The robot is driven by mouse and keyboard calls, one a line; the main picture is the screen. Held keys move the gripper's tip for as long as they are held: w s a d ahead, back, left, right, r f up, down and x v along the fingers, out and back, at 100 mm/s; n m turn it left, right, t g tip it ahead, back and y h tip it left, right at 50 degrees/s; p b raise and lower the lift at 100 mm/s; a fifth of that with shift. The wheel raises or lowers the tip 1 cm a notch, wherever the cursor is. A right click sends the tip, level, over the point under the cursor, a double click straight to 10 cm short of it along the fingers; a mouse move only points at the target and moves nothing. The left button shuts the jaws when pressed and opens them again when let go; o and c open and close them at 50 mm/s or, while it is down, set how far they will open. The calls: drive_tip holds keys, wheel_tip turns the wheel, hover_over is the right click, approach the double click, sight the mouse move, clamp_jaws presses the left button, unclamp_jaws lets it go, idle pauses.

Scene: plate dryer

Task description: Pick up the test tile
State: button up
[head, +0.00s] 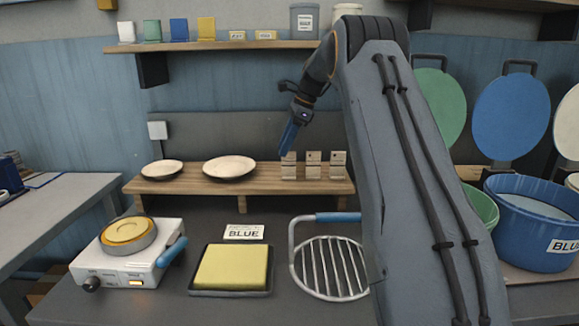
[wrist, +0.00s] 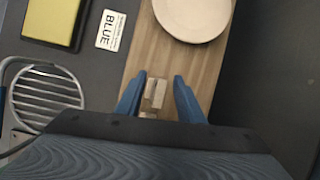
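Three small pale upright tiles stand in a row on the low wooden shelf in the head view: a left one (head: 289,166), a middle one (head: 313,166) and a right one (head: 337,166). I cannot tell which is the test tile. My gripper (head: 287,150) points down at the left one, its blue fingertips close to the tile's top. In the wrist view my gripper (wrist: 156,80) is open, with a small pale tile (wrist: 156,93) between the two fingers in the picture. Whether the fingers touch it or are still above it is unclear. My gripper's body hides the other tiles there.
Two round plates, a small one (head: 161,168) and a larger one (head: 229,167), lie on the wooden shelf (head: 260,183) left of the tiles. In front are a yellow pad (head: 232,266), a BLUE card (head: 243,232), a wire rack (head: 330,268) and a hotplate (head: 130,260).

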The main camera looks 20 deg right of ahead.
sight(285, 175)
drive_tip(key=shift+d+m, duration=0.6)
drive_tip(key=shift+d, duration=0.6)
drive_tip(key=shift+f, duration=0.15)
drive_tip(key=p+x, duration=0.1)
drive_tip(key=x, duration=0.1)
drive_tip(key=p+x, duration=0.1)
drive_tip(key=x, duration=0.4)
drive_tip(key=shift+s+f+p, duration=0.2)
drive_tip(key=shift+s+p, duration=0.05)
drive_tip(key=shift+p, duration=0.15)
drive_tip(key=shift+c, duration=0.2)
clamp_jaws()
